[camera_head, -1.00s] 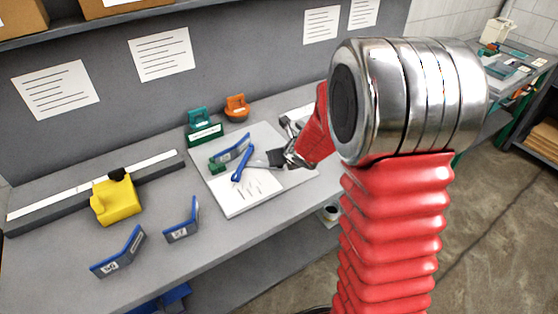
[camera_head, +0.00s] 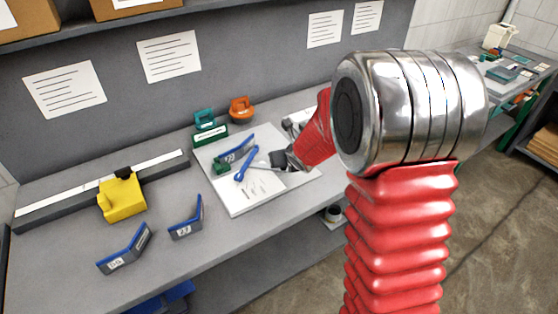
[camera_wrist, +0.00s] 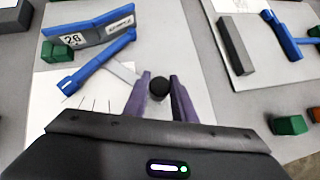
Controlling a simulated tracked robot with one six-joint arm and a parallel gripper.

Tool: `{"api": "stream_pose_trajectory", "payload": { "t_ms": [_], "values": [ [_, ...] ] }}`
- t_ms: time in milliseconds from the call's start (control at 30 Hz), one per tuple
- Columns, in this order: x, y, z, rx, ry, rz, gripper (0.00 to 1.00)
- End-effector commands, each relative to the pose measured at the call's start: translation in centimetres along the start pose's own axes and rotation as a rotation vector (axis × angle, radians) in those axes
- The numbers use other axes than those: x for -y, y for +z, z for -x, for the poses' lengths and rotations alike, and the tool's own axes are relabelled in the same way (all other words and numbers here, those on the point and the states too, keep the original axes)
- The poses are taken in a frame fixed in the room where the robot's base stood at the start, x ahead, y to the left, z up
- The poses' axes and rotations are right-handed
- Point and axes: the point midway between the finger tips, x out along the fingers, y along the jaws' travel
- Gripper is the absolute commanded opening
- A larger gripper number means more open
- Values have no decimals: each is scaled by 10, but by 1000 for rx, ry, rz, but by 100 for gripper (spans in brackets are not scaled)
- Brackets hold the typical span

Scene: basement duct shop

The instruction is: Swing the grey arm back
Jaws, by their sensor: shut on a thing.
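The grey arm (camera_wrist: 122,72) is a thin flat bar that comes out from under a blue bar (camera_wrist: 97,62). A black knob (camera_wrist: 160,87) stands at its near end. My gripper (camera_wrist: 160,77) has its two purple fingers on either side of this knob and is shut on it. In the head view, my gripper (camera_head: 274,162) is low over a white sheet (camera_head: 283,183), at the right end of the grey arm (camera_head: 258,164). The blue bar (camera_head: 246,163) lies left of it. My fingers partly hide the knob's surroundings.
A blue-edged bracket marked 26 (camera_wrist: 95,36) and a green block (camera_wrist: 56,52) are close beside the blue bar. Teal (camera_head: 206,128) and orange (camera_head: 241,109) items stand behind the sheet. A yellow block (camera_head: 122,196) and two angled blue pieces (camera_head: 186,218) sit to the left.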

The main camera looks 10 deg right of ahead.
Motion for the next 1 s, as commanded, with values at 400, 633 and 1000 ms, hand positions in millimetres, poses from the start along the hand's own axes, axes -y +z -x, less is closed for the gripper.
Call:
{"api": "stream_pose_trajectory", "payload": {
  "t_ms": [400,633,1000],
  "values": [
    [-2,-2,0,-6,1,5,42],
    [-4,-1,1,-4,3,6,42],
    [-4,-1,28,-2,4,8,42]
  ]
}}
